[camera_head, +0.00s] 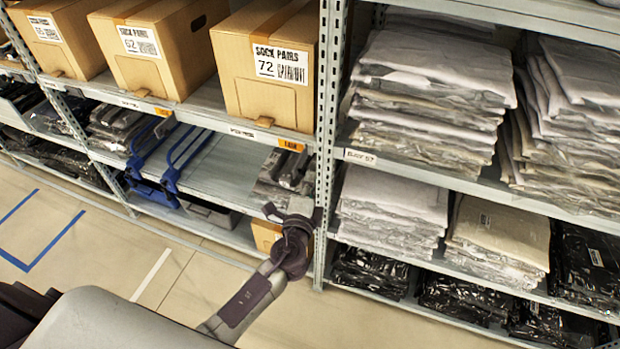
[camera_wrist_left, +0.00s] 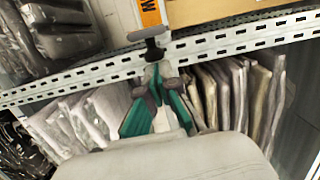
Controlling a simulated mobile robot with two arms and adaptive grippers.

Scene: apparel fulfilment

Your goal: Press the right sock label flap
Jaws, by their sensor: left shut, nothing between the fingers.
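The right label flap (camera_head: 291,145) is a small orange tag on the shelf edge below the right sock box (camera_head: 277,72), which reads "SOCK PAIRS 72". An orange tag (camera_wrist_left: 150,13) also shows at the top of the left wrist view, partly cut off. My left gripper (camera_head: 297,208) is below the flap in the head view, close to the upright post and apart from the flap. In the left wrist view its teal fingers (camera_wrist_left: 155,72) come together, shut and empty. A dark T-shaped piece shows beyond them, below the tag. My right gripper is out of view.
Two more sock boxes (camera_head: 138,48) stand to the left, with another orange tag (camera_head: 163,111) below. A metal post (camera_head: 328,120) rises right of the flap. Blue racks (camera_head: 185,155) and bagged clothes (camera_head: 395,210) fill nearby shelves. The aisle floor is open at left.

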